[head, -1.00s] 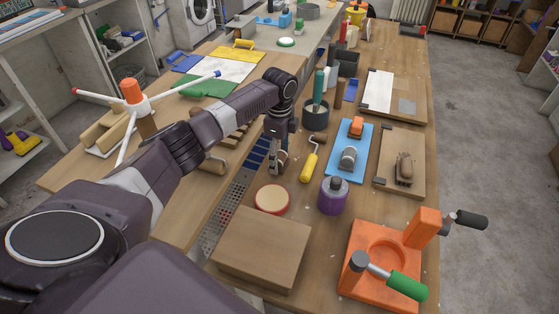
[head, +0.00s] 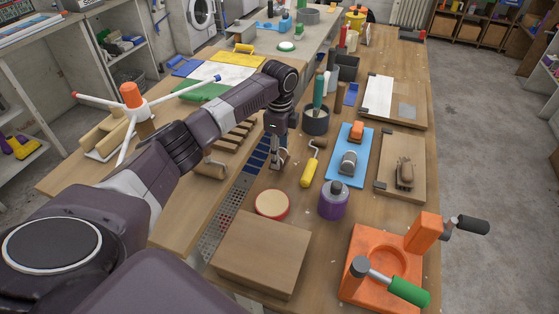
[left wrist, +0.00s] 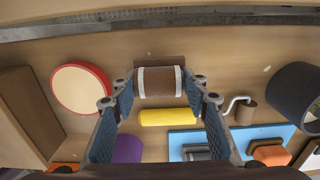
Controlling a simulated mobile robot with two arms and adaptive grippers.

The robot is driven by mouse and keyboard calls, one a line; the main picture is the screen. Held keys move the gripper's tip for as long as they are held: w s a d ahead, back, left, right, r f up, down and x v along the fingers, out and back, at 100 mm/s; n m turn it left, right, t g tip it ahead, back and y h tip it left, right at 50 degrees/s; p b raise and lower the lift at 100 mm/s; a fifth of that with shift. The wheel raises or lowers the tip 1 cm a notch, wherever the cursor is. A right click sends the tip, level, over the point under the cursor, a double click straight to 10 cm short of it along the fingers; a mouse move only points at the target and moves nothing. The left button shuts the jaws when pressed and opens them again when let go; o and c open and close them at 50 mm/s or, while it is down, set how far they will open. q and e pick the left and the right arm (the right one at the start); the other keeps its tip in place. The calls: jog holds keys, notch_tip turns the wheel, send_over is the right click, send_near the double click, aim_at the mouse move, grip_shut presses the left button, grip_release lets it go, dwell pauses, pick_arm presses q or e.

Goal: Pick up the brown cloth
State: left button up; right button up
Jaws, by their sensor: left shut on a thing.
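The brown cloth (left wrist: 160,82) is a brown roll with a pale band near each end, at the upper middle of the left wrist view. My left gripper (left wrist: 160,88) has its two blue-padded fingers on either end of the roll and is shut on it. In the head view my left gripper (head: 280,158) points down over the workbench, between the blue-and-grey perforated strip and the yellow roller. The cloth is mostly hidden there by the fingers. I cannot tell whether it is clear of the bench. My right gripper is in neither view.
Close by are a yellow roller (head: 312,165), a round red-rimmed lid (head: 272,204), a purple jar (head: 333,200) and a dark pot (head: 316,121). A blue board (head: 340,173) lies to the right. A wooden box (head: 262,245) and an orange clamp (head: 372,265) stand nearer me.

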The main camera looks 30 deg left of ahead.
pick_arm(q)
notch_tip(320, 180, up, 17)
jog(key=shift+b, duration=0.4)
jog(key=o, duration=0.6)
jog(key=c, duration=0.4)
jog(key=shift+c, duration=0.2)
